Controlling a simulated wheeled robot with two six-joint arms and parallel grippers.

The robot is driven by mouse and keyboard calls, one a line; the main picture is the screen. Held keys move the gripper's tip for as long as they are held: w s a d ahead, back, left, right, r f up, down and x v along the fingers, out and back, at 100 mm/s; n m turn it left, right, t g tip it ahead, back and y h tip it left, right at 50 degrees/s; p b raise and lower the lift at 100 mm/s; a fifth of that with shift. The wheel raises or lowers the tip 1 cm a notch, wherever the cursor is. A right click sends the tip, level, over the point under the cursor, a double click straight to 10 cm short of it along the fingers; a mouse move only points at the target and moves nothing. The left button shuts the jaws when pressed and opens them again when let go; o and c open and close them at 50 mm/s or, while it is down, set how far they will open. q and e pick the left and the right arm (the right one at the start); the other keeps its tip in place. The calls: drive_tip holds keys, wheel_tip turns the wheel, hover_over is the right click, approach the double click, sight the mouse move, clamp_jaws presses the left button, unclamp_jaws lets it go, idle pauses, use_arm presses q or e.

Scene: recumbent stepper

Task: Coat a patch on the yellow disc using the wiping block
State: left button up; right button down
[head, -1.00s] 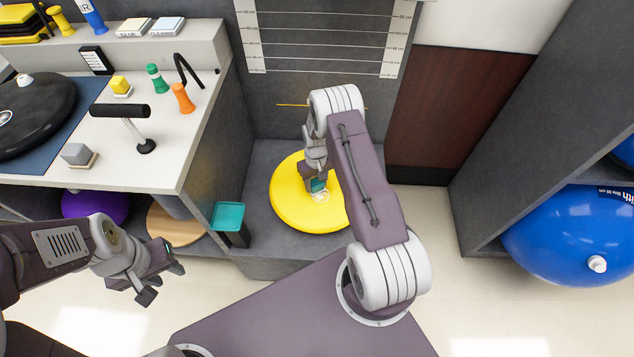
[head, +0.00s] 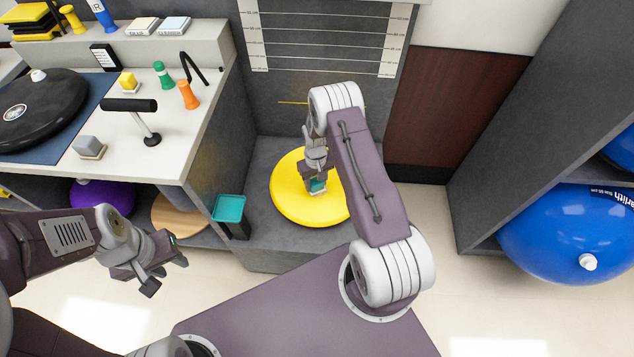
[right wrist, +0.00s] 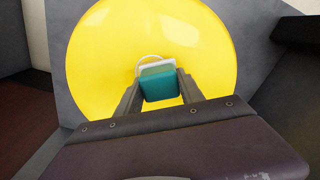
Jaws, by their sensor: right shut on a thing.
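The yellow disc (head: 290,203) lies flat in the grey alcove. My right gripper (head: 317,181) is over its middle, shut on the teal wiping block (right wrist: 160,86). In the right wrist view the block sits between both fingers (right wrist: 158,90), with a white layer at its far side. A pale curved mark (right wrist: 150,58) on the disc shows just past the block. The block is close against the disc; I cannot tell whether it touches. My left gripper (head: 166,275) is open and empty, left of the disc and apart from it.
A teal-topped dark container (head: 229,209) stands just left of the disc. The white counter (head: 110,165) at left holds a black T-handle (head: 130,106), a grey block (head: 88,147) and orange (head: 189,95) and green pieces. A large blue ball (head: 565,235) is at right.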

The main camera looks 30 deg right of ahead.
drive_tip(key=shift+w+r+p, duration=0.1)
drive_tip(key=shift+r+p, duration=0.2)
drive_tip(key=shift+r, duration=0.4)
wheel_tip(320, 180, up, 3)
drive_tip(key=shift+f+p, duration=0.15)
drive_tip(key=shift+p, duration=0.85)
drive_tip(key=shift+r+p, duration=0.85)
drive_tip(key=shift+r, duration=0.2)
